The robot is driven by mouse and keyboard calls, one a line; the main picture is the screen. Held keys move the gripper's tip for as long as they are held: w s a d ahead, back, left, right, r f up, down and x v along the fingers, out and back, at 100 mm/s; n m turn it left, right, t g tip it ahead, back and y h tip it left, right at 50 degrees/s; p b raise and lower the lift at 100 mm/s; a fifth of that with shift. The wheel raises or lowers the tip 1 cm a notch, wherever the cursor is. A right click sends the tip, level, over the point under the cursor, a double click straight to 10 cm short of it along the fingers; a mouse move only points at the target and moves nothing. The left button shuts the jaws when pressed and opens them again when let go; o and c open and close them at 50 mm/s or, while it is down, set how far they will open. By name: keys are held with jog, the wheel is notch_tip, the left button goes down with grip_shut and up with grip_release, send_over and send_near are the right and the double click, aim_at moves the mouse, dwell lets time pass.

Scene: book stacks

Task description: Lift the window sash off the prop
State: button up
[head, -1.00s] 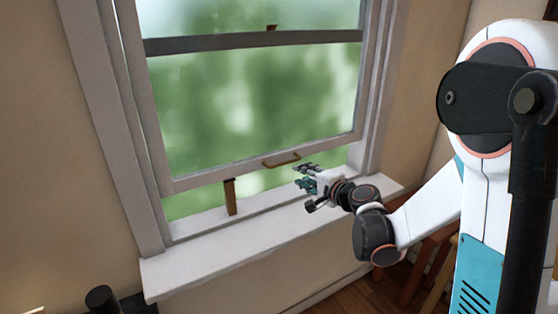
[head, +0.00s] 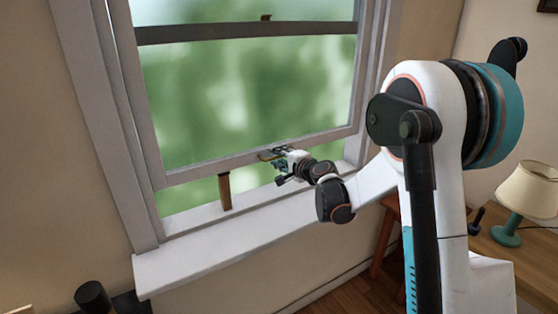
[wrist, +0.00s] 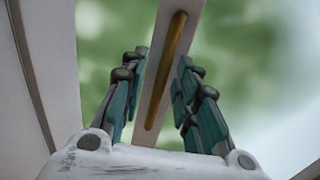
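The lower window sash (head: 215,171) is raised, with a gap above the sill (head: 200,258). A wooden prop (head: 225,191) stands upright in the gap under the sash's bottom rail, left of my gripper. A brass handle (head: 270,154) is on the bottom rail. My gripper (head: 280,157) is at this handle in the head view. In the wrist view the handle (wrist: 166,70) and rail run between the two teal fingers of my gripper (wrist: 160,80). The fingers stand apart, with room on both sides, so it is open. Whether a finger touches the rail is unclear.
A lamp (head: 525,195) stands on a wooden table (head: 480,245) at the right. Dark cylindrical objects (head: 92,296) are at the lower left. The window frame (head: 122,150) borders the sash, and the sill is otherwise clear.

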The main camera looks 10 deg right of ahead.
jog(key=shift+w+a, duration=0.1)
jog(key=shift+w, duration=0.2)
grip_shut()
notch_tip(320, 180, up, 10)
jog(key=p, duration=0.5)
jog(key=shift+f+p, duration=0.15)
jog(key=shift+p, duration=0.2)
grip_release()
jog(key=shift+s, duration=0.15)
